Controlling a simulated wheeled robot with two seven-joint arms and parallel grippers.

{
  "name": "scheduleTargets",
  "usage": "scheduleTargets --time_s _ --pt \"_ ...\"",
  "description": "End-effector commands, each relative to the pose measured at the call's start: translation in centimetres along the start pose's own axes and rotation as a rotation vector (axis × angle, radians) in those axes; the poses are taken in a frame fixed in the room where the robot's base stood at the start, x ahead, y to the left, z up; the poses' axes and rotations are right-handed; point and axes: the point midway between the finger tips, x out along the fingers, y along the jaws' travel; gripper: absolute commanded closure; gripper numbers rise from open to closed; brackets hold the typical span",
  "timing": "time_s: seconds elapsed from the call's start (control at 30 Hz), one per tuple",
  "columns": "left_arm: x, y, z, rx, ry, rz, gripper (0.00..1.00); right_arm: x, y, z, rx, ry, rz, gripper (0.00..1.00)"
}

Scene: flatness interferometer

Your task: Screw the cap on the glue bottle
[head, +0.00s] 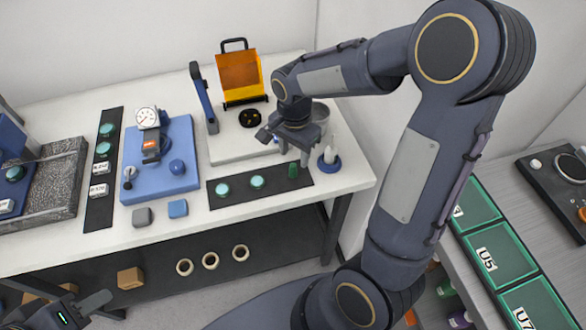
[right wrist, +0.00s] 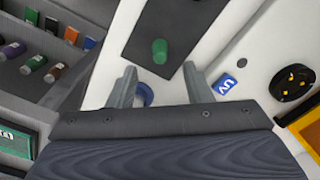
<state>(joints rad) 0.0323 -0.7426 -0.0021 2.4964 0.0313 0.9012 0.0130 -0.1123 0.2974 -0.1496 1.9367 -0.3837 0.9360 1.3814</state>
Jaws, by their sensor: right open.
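A white upright bottle with a pointed tip (head: 330,148), which looks like the glue bottle, stands in a blue round base (head: 329,164) at the right end of the white table. In the right wrist view, part of the blue base (right wrist: 146,95) shows beside a finger; the bottle is not clear there. A green cylinder (head: 292,171), possibly the cap, stands on the black strip; it also shows in the right wrist view (right wrist: 159,51). My right gripper (head: 294,155) is open and empty above the table, near both. My left gripper (head: 78,308) is at the lower left; its jaws are unclear.
A blue gauge stand (head: 160,165) is further left. Tape rings (head: 210,260) lie on the lower shelf.

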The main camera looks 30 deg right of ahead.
Motion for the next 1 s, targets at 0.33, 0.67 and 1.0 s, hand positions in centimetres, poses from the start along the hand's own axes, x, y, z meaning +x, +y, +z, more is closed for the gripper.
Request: scheduleTargets --time_s 0.33,0.67,1.0 --pt "-0.7 0.3 -0.4 0.0 0.0 0.0 0.64 2.6 0.1 0.2 -0.002 -0.002 0.007 0.54" --pt "-0.8 0.4 -0.4 0.0 0.0 0.0 0.64 5.2 -0.1 0.2 -0.001 0.0 0.0 0.54" --pt "-0.8 0.4 -0.4 0.0 0.0 0.0 0.64 5.2 -0.1 0.2 -0.001 0.0 0.0 0.67"
